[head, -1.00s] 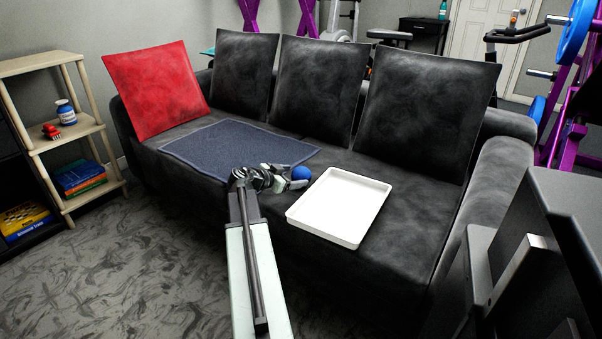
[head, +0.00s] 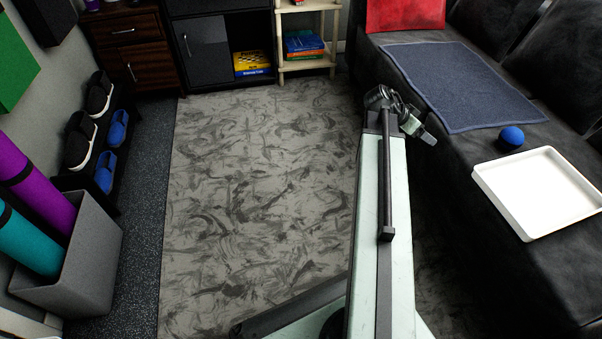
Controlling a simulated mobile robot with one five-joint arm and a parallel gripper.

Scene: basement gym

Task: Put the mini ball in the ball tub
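The mini ball (head: 511,136), small and blue, rests on the black sofa seat, between the blue-grey mat and a shallow white tray (head: 483,185). My gripper (head: 430,138) is to the left of the ball, near the sofa's front edge and clearly apart from it. It is small and dark in this view, and I cannot tell whether its fingers are apart. No ball is seen in it. I see nothing that is clearly a ball tub; a grey open bin (head: 88,262) at the left holds purple and teal rolls.
The blue-grey mat (head: 450,80) and a red cushion (head: 405,12) are on the sofa (head: 570,255). The patterned rug (head: 255,190) is clear. A shoe rack with shoes (head: 84,140) lines the left wall. A dark cabinet (head: 207,50) and wooden shelf (head: 308,66) stand at the back.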

